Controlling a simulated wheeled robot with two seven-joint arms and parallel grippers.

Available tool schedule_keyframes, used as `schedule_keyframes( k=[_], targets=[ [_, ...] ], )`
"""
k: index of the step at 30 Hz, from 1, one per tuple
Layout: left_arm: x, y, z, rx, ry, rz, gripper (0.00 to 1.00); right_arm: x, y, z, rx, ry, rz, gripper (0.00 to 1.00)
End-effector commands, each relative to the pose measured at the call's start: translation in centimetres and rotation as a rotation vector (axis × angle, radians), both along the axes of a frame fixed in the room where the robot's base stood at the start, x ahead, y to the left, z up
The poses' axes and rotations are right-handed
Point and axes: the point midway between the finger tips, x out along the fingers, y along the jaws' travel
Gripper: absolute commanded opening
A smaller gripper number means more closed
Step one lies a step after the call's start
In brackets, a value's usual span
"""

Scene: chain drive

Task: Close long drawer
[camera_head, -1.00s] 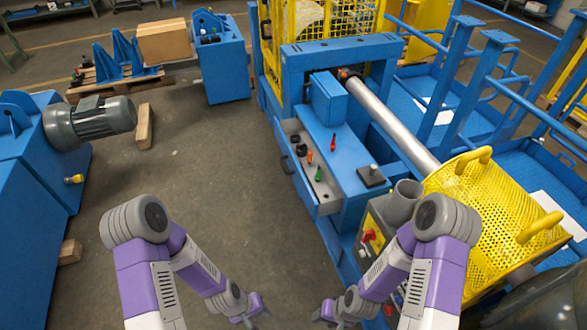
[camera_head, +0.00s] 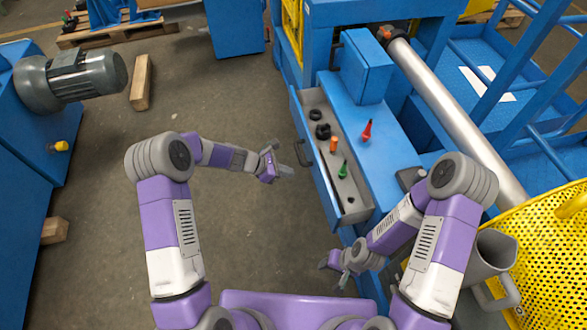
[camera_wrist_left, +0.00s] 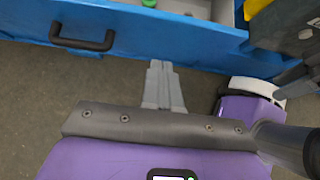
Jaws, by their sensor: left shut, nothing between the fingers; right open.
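The long drawer (camera_head: 318,186) is pulled out of the blue machine cabinet, its blue front facing my left gripper. A dark handle (camera_head: 304,152) is on its front; the handle (camera_wrist_left: 82,37) also shows in the left wrist view. Inside lie dark rings, an orange item, a green item and a small dark piece. My left gripper (camera_head: 288,171) is shut and empty, just left of the drawer front, not touching it in the head view. In the left wrist view its fingers (camera_wrist_left: 163,70) point at the drawer front. My right gripper (camera_head: 333,274) is open below the drawer's near end.
A red item (camera_head: 367,131) stands on the cabinet top beside the drawer. A steel roller (camera_head: 455,118) and yellow mesh guard (camera_head: 545,240) are at the right. A grey motor (camera_head: 75,78) and wood block (camera_head: 142,84) are at the left. The floor between is clear.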

Motion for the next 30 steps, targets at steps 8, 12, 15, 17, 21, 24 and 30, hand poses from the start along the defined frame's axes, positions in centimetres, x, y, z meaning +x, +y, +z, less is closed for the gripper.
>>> schedule_keyframes(
  k=[8,12,15,17,21,24,30],
  targets=[
    [1.2,-4.4,-4.6,0.002,0.002,-0.004,0.00,0.0,0.0,-2.3,0.000,-0.001,0.000,0.46],
    [2.0,-6.5,-5.9,0.002,-0.003,-0.006,0.00,0.0,0.0,-3.1,0.000,-0.001,0.000,0.46],
    [2.4,-7.9,-5.7,0.003,-0.003,-0.006,0.00,0.0,0.0,-3.4,0.000,-0.001,0.000,0.46],
    [2.6,-8.5,-5.7,0.004,-0.002,-0.004,0.00,0.0,0.0,-3.6,0.000,-0.001,0.000,0.46],
    [2.9,-9.3,-5.6,0.004,-0.002,-0.003,0.00,0.0,0.0,-3.7,0.000,-0.001,0.000,0.46],
    [3.0,-9.5,-5.5,0.003,0.000,-0.001,0.00,0.0,0.0,-3.8,0.000,-0.001,0.000,0.46],
    [3.0,-9.5,-5.5,0.003,0.000,-0.002,0.00,0.0,0.0,-3.7,0.000,-0.001,0.000,0.46]
  ],
)
